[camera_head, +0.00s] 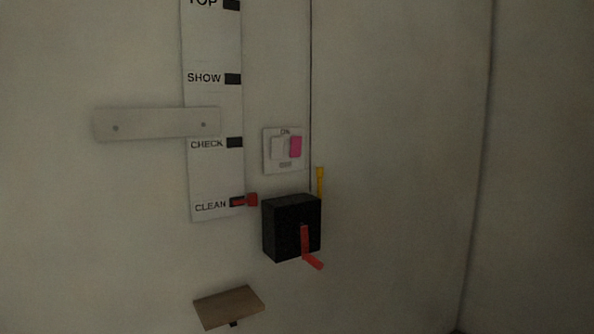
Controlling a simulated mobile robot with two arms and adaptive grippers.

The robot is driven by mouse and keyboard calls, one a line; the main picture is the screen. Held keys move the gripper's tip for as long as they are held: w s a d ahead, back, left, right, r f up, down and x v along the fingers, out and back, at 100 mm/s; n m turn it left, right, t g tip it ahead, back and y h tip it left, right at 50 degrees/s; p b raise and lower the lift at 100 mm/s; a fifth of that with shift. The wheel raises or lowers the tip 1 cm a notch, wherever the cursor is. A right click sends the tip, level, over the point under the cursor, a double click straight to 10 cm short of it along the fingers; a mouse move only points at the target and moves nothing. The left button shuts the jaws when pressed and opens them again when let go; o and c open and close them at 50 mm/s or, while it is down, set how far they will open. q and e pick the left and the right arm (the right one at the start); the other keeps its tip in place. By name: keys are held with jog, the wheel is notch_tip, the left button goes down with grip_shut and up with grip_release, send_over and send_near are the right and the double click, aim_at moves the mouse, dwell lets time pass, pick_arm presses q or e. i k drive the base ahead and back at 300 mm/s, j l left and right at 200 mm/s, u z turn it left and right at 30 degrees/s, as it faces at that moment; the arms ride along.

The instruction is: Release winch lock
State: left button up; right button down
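The winch is a black box (290,228) on the wall, with a red crank handle (306,246) on its front, pointing down with its grip sticking out. A yellow lever (320,181) stands upright at the top right of the black box; it may be the lock, but I cannot tell for sure. A thin dark cable (311,90) runs up the wall from near the box. A red marker (251,200) sits beside the CLEAN mark on the white scale (213,175). Neither of my grippers shows in the head view.
A white switch plate (284,151) labelled ON with a pink rocker (296,146) is above the box. A pale bar (155,124) crosses at the left. A small brown shelf (229,306) juts out below. The wall at the right is bare up to a corner.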

aim_at(321, 171)
jog(key=i+j+z, duration=0.15)
jog(key=i+j, duration=0.95)
jog(key=j, duration=0.05)
